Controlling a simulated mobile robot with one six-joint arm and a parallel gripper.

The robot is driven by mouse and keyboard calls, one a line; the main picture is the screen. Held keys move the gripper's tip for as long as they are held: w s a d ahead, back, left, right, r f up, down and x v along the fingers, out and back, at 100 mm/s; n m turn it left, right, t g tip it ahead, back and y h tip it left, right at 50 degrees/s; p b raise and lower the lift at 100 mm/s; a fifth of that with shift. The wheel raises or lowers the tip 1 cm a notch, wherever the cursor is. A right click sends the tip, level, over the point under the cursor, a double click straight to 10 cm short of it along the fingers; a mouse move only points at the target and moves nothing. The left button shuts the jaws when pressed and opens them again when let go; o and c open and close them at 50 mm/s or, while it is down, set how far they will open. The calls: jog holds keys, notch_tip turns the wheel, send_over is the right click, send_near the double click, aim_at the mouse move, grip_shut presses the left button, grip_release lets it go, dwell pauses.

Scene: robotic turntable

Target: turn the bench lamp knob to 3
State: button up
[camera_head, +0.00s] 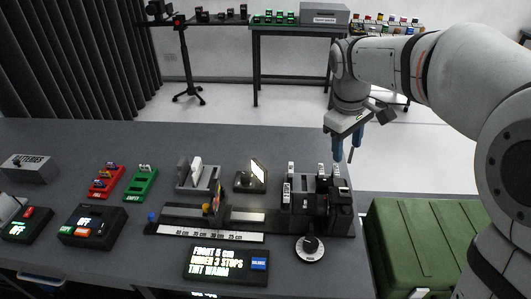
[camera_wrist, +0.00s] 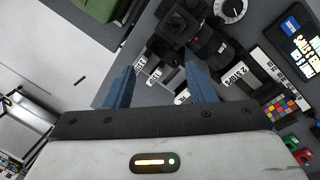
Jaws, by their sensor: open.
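A round white dial with a black knob (camera_head: 310,247) sits near the front of the table, right of the display. Marks ring it, but I cannot read its setting. It also shows at the top of the wrist view (camera_wrist: 232,9). I take it for the bench lamp knob; no lamp label is readable. My gripper (camera_head: 346,150) is above the table's back right edge, well behind the knob and holding nothing. In the wrist view its blue fingers (camera_wrist: 160,78) are spread apart. A small lit panel (camera_head: 257,171) stands mid-table.
A black camera (camera_head: 340,208) and labelled upright blocks (camera_head: 288,190) stand between my gripper and the knob. A display (camera_head: 226,264) reads "FRONT 5 CM, UNDER 3 STOPS, TINT WARM". A ruler strip (camera_head: 210,234) lies behind it. A green case (camera_head: 425,245) is at right.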

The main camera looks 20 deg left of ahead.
jog(key=w+a+f+n+h+b, duration=0.1)
jog(key=w+a+f+n, duration=0.15)
jog(key=a, duration=0.45)
jog(key=w+a+f+n, duration=0.2)
jog(key=a+f+n, duration=0.1)
jog(key=a, duration=0.5)
jog(key=n+h+b, duration=0.2)
jog(key=n, duration=0.4)
send_near(245, 173)
jog(key=f, duration=0.1)
jog(key=shift+t+y, duration=0.3)
jog(key=x, duration=0.7)
jog(key=shift+s+d+f, duration=0.15)
jog(key=shift+s+d, duration=0.05)
jog(key=shift+d, duration=0.3)
